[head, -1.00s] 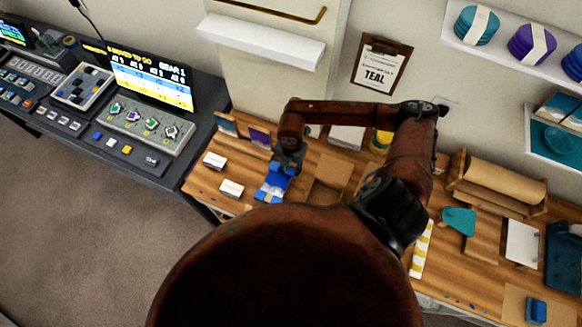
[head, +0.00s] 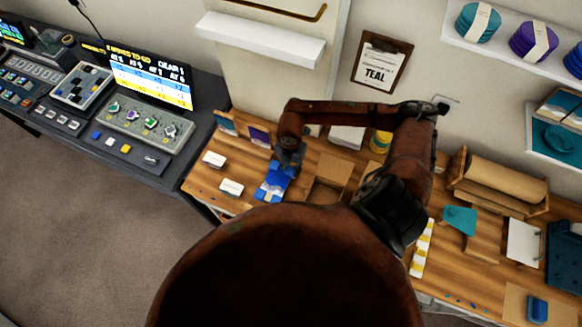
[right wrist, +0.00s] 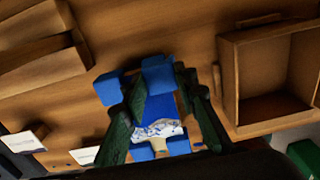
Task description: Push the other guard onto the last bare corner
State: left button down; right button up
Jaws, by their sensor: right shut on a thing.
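A small panel with a blue and white marbled surface (right wrist: 160,128) lies on the wooden bench, with blue guards around it. My right gripper (right wrist: 159,70) is shut on a blue corner guard (right wrist: 158,78) at the panel's far side. Another blue guard (right wrist: 108,88) sits just left of the left finger. Two more blue guards (right wrist: 142,151) (right wrist: 178,146) show at the near edge. In the head view, my right gripper (head: 288,163) is above the blue piece (head: 272,187). The fingers hide parts of the panel, so I cannot tell how fully the held guard sits on its corner. My left gripper is out of view.
An open brown box (right wrist: 230,80) stands right of the gripper. White cards (head: 213,160) (head: 231,187) lie to the left on the bench. A clipboard reading TEAL (head: 381,62) hangs on the wall.

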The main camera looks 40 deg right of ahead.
jog(key=shift+a+f, duration=0.1)
jog(key=shift+a, duration=0.05)
jog(key=o, duration=0.9)
jog(key=shift+c, duration=0.2)
jog(key=shift+r+p, duration=2.75)
jog(key=shift+r, duration=1.35)
jog(key=shift+f, duration=0.1)
grip_shut()
